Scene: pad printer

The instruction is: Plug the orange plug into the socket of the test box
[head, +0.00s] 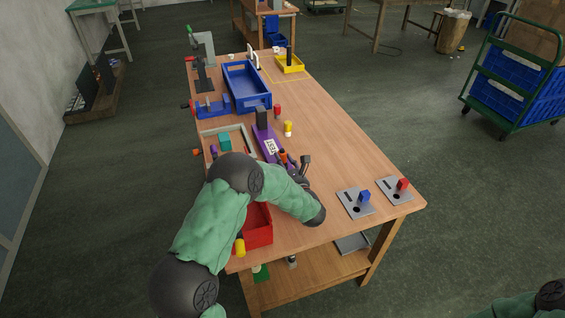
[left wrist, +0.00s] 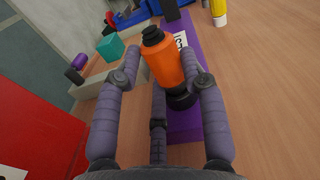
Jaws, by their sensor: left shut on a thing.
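The purple test box (head: 266,137) with a white label lies on the workbench, and its purple top fills the middle of the left wrist view (left wrist: 202,45). My left gripper (head: 285,158) is over the near end of the box. In the left wrist view, its fingers (left wrist: 162,78) are shut on the orange plug (left wrist: 165,62), one on each side. The plug's narrow black end points up and away. A black round part (left wrist: 181,99) shows below the plug; I cannot tell whether it is the socket or part of the plug. My right gripper is not in view.
A red bin (head: 258,226) stands under my left forearm. A teal block (head: 225,141) lies in a tray left of the box. A yellow cylinder (head: 288,128) and a blue crate (head: 246,86) are farther back.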

